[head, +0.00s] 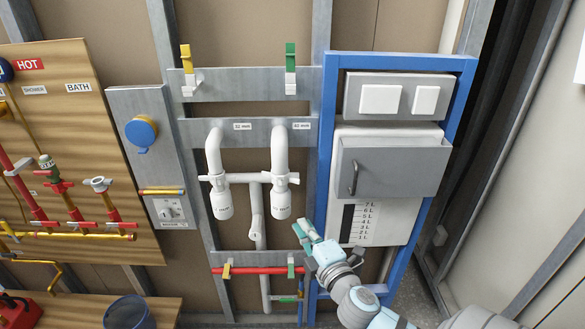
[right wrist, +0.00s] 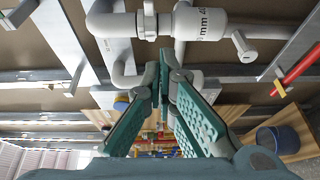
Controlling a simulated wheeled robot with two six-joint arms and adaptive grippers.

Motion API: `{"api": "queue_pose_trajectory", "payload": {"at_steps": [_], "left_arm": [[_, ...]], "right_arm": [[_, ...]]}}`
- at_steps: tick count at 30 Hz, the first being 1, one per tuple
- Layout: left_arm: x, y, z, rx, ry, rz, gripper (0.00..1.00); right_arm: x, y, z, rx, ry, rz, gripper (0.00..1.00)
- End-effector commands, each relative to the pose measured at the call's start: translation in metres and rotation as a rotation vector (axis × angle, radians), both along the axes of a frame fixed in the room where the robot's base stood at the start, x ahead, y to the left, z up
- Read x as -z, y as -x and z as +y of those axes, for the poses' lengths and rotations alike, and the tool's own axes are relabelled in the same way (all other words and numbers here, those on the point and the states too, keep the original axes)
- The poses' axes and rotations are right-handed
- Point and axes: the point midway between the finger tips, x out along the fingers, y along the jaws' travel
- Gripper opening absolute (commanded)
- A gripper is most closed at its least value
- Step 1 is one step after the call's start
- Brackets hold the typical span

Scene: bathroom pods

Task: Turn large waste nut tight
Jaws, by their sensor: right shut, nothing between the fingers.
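White waste pipes run down the wall in the head view into two bottle-shaped traps, a left trap (head: 222,203) and a right trap (head: 281,204). A winged white nut (head: 293,179) sits at the right trap's top. In the right wrist view, a winged white nut (right wrist: 147,22) sits on the pipe beside a trap body marked with "40" and "mm" (right wrist: 200,20). My right gripper (head: 300,228) is below and right of the right trap, its teal fingers shut and empty. In the right wrist view its fingertips (right wrist: 160,68) are just below the winged nut, apparently apart from it. My left gripper is not in view.
A blue frame (head: 328,130) with a grey and white cistern unit (head: 392,165) stands just right. A red horizontal pipe (head: 255,270) runs below the traps. A wooden board with red and yellow pipes (head: 75,150) is at left. A dark blue bucket (head: 128,313) stands low left.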

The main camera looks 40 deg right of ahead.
Motion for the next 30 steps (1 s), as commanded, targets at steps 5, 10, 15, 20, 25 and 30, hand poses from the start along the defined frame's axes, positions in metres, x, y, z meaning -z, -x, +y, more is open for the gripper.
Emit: {"api": "queue_pose_trajectory", "payload": {"at_steps": [5,10,15,20,25,30], "left_arm": [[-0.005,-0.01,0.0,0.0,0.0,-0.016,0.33],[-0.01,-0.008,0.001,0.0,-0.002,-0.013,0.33],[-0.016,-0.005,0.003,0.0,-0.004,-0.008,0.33],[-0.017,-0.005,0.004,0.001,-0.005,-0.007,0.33],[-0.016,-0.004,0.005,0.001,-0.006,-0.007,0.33],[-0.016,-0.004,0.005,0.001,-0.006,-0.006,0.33]], "right_arm": [[-0.019,-0.009,0.001,-0.007,0.027,-0.031,0.0],[-0.018,-0.039,-0.007,-0.006,0.023,-0.03,0.0],[-0.018,-0.075,-0.016,-0.007,0.021,-0.029,0.0],[-0.016,-0.103,-0.031,-0.007,0.026,-0.027,0.0],[-0.015,-0.113,-0.05,-0.008,0.023,-0.027,0.0],[-0.015,-0.116,-0.056,-0.009,0.022,-0.027,0.0]]}}
